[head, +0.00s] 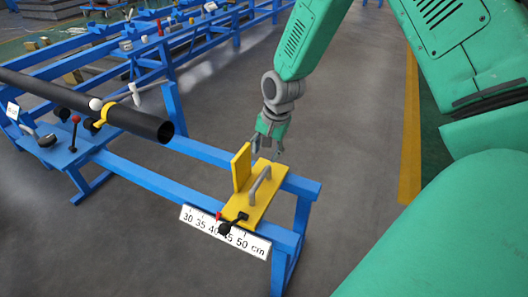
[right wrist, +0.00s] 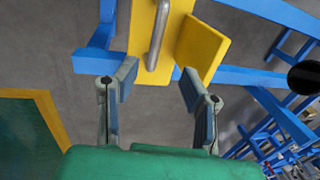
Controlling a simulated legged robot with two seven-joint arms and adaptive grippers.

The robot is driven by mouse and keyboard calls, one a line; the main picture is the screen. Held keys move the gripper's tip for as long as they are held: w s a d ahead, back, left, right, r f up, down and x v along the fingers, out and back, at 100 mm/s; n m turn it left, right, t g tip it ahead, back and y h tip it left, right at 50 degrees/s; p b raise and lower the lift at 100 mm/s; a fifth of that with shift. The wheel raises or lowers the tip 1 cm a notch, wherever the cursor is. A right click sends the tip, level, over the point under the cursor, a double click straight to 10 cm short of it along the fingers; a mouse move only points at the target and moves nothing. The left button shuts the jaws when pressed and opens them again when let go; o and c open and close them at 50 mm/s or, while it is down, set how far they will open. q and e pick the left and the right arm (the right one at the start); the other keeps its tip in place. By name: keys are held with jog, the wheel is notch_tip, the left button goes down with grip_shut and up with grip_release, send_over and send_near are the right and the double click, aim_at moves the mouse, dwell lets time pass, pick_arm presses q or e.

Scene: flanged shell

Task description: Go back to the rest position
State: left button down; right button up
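My right gripper (head: 270,137) hangs just behind the yellow stop block at the right end of the blue frame. In the right wrist view, its two fingers (right wrist: 158,92) are spread wide with nothing between them. The yellow block (head: 241,166) has an upright plate, a flat base and a grey handle (head: 260,185). The block also shows in the right wrist view (right wrist: 203,46), beyond the fingertips. A dark pipe (head: 145,122) lies on the frame at the left, its open end facing the block. My left gripper is not in view. No flanged shell can be made out.
The blue frame (head: 200,160) runs across the middle, with a white ruler (head: 225,232) on its front rail. A black knob and a small red knob sit by the block. More blue frames stand at the back. Grey floor (head: 345,150) is clear right of the frame.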

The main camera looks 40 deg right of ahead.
jog(key=s+a+f+n+g, duration=0.1)
jog(key=s+a+f+n, duration=0.75)
jog(key=s+f, duration=0.45)
jog(key=s+a+f+n, duration=0.1)
jog(key=s+a+n, duration=0.1)
jog(key=s, duration=0.5)
jog(key=s+a+f+n, duration=0.1)
jog(key=s+a+n, duration=0.1)
jog(key=s, duration=0.5)
jog(key=shift+n+h, duration=0.4)
jog(key=shift+n, duration=0.35)
jog(key=shift+w, duration=0.15)
